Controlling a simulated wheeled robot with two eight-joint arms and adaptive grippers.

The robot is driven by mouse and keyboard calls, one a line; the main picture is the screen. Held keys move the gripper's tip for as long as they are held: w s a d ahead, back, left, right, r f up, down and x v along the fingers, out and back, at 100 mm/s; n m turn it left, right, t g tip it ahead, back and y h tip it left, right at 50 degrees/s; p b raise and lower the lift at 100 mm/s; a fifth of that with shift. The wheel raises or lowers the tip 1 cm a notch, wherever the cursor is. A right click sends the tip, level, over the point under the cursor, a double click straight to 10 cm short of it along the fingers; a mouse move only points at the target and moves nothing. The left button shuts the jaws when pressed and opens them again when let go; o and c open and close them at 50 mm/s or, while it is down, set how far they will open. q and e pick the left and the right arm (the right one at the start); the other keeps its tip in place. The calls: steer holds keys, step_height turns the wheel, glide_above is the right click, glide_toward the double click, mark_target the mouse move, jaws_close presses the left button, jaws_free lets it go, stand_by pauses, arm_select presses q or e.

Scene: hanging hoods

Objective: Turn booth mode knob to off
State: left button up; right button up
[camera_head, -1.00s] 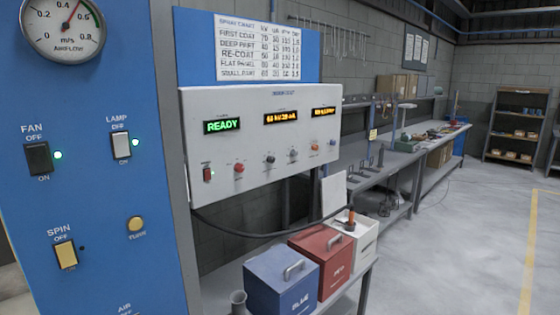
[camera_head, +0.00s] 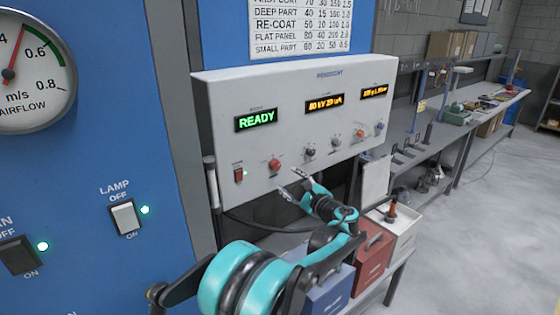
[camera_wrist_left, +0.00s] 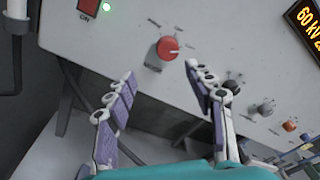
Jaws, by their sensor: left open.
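The red knob (camera_head: 275,165) sits on the front of the white control panel (camera_head: 225,105), between the red switch and a dark knob. The left wrist view also shows the red knob (camera_wrist_left: 168,48), with a pale mark towards its right side and small labels around it that are too small to read. My left gripper (camera_head: 292,181) is open and empty, just below and right of the red knob. In the left wrist view its two spread fingers (camera_wrist_left: 160,77) lie either side below the knob, apart from it. My right gripper is not in view.
A lit red switch (camera_head: 239,174) is left of the red knob, and several other knobs (camera_head: 310,151) are to its right. Above are lit displays, one reading READY (camera_head: 256,120). Blue and red boxes (camera_head: 374,243) stand below. A blue panel (camera_head: 100,90) rises at left.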

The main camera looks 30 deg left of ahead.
mark_target(277, 167)
arm_select(q)
steer(key=shift+m, duration=0.3)
steer(key=x, duration=0.5)
steer(key=r+b+x, duration=0.1)
steer(key=x, duration=0.2)
steer(key=shift+w+d, duration=0.1)
steer(key=shift+w, duration=0.3)
steer(key=c, duration=1.2)
